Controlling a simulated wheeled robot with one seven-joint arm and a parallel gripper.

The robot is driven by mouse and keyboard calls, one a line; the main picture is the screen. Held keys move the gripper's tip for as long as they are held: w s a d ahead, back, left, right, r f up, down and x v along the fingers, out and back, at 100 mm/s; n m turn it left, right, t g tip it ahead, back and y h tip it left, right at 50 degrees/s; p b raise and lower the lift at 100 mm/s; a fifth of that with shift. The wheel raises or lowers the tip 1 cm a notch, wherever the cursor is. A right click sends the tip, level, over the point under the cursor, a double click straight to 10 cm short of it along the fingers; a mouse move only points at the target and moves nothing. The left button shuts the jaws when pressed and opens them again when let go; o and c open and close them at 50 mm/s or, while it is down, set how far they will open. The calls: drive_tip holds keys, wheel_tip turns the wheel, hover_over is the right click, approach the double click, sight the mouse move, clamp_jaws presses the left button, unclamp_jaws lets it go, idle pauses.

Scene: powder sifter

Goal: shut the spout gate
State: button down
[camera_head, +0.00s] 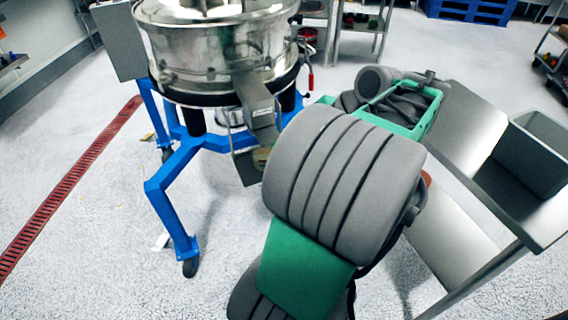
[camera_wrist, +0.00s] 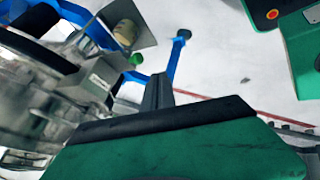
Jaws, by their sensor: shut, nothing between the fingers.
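The spout (camera_head: 260,112) is a metal chute on the front of the round steel sifter (camera_head: 205,55). A flat grey gate plate (camera_head: 246,168) hangs at its lower end, with a beige knob (camera_head: 262,157) beside it. In the wrist view the spout (camera_wrist: 99,80) is at the left, and the plate (camera_wrist: 146,38) with its beige knob (camera_wrist: 125,33) is at the upper left. My gripper (camera_wrist: 158,92) shows there as dark fingers shut together and empty, apart from the plate in the picture. In the head view my arm hides the gripper.
The sifter stands on a blue wheeled frame (camera_head: 170,180).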

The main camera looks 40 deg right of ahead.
sight(270, 139)
drive_tip(key=w+f+b, duration=0.2)
drive_tip(key=w+f, duration=0.5)
drive_tip(key=f, duration=0.1)
drive_tip(key=shift+w+d+n, duration=0.3)
drive_tip(key=shift+d+n, duration=0.1)
drive_tip(key=shift+d, duration=0.05)
drive_tip(key=shift+w+f, duration=0.1)
drive_tip(key=w, duration=0.1)
drive_tip(key=w+d, duration=0.1)
drive_tip(key=w, duration=0.1)
drive_tip(key=w+d, duration=0.1)
drive_tip(key=w, duration=0.1)
drive_tip(key=shift+w, duration=0.15)
drive_tip(key=shift+w+d, duration=0.15)
drive_tip(key=shift+w, duration=0.15)
